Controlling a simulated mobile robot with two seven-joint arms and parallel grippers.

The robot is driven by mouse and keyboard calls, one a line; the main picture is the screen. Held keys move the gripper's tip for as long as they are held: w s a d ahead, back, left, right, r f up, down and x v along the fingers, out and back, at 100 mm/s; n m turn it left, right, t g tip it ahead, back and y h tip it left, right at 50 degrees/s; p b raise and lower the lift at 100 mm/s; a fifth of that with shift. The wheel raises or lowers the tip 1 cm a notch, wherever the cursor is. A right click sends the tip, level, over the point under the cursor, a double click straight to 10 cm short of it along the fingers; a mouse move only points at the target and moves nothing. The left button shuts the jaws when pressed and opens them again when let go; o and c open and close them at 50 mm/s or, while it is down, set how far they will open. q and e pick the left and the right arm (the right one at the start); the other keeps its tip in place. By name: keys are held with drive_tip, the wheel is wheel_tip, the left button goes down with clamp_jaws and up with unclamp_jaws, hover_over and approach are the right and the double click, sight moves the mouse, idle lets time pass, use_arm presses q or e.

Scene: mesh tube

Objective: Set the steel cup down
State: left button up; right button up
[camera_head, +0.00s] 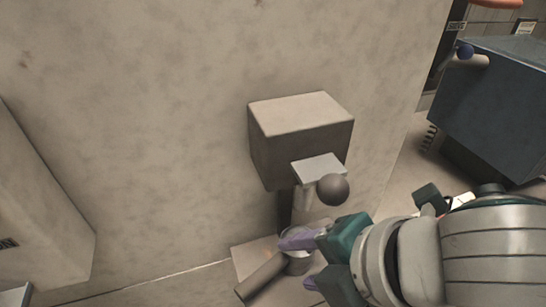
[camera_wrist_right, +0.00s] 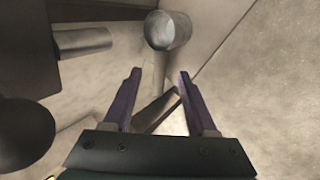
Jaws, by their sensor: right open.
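My right gripper (camera_head: 297,262) has purple fingers set apart. In the wrist view the right gripper (camera_wrist_right: 160,75) is open, with nothing clasped between its tips. Whether a finger touches the cup cannot be told. My left gripper is not in view.
A grey cylinder (camera_head: 262,277) lies beside the cup, above a pale plate (camera_head: 242,255). A dark ball (camera_head: 333,189) is close above my right gripper, by a small light slab (camera_head: 318,167). A box (camera_head: 300,115) stands behind. A dark blue box (camera_head: 490,95) is at right.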

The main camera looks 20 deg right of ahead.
drive_tip(key=s+a+r+m, duration=0.2)
drive_tip(key=s+r+m, duration=0.2)
drive_tip(key=r+m, duration=0.4)
drive_tip(key=s+d+f+m+g+h, duration=0.2)
drive_tip(key=s+d+m, duration=0.6)
drive_tip(key=m, duration=0.5)
drive_tip(key=shift+s+d+f+g+h, duration=0.2)
drive_tip(key=shift+d+g+h, duration=0.25)
drive_tip(key=shift+d, duration=0.25)
drive_tip(key=shift+w, duration=0.1)
wheel_tip(320, 180, up, 35)
drive_tip(key=p, duration=3.5)
drive_tip(key=shift+f, duration=0.2)
